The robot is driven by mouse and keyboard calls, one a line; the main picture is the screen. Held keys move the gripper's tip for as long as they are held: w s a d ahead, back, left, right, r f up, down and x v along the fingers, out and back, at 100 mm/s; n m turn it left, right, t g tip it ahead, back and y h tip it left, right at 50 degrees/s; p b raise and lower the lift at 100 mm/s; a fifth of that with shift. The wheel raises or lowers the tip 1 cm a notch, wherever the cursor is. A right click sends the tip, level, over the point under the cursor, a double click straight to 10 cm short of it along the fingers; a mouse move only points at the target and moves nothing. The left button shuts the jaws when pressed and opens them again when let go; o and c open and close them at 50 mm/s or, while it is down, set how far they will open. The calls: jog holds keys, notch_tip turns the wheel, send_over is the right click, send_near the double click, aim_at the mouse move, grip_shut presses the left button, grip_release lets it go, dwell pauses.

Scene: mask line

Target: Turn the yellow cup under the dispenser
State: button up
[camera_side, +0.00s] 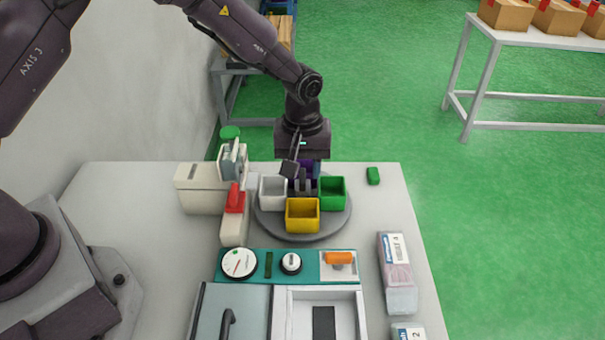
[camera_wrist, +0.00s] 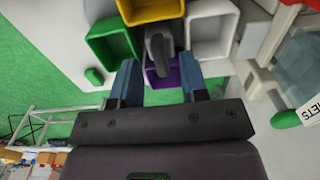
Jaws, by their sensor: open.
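The yellow cup (camera_side: 302,222) is a square open bin at the front of a round grey turntable (camera_side: 330,225). It also shows at the top edge of the wrist view (camera_wrist: 150,14). A white unit with a red part (camera_side: 235,200), apparently the dispenser, stands left of the turntable, nearest the white cup (camera_side: 272,192). Contact cannot be told.
A green cup (camera_side: 333,193) sits on the right and a purple cup (camera_wrist: 163,80) at the back, partly hidden by my gripper. A teal panel (camera_side: 255,264) with dials lies in front. A small green object (camera_side: 373,176) and packages (camera_side: 397,272) are on the right, with bare table between.

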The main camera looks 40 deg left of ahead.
jog(key=shift+f, duration=1.2)
grip_shut()
jog(key=shift+m, duration=0.3)
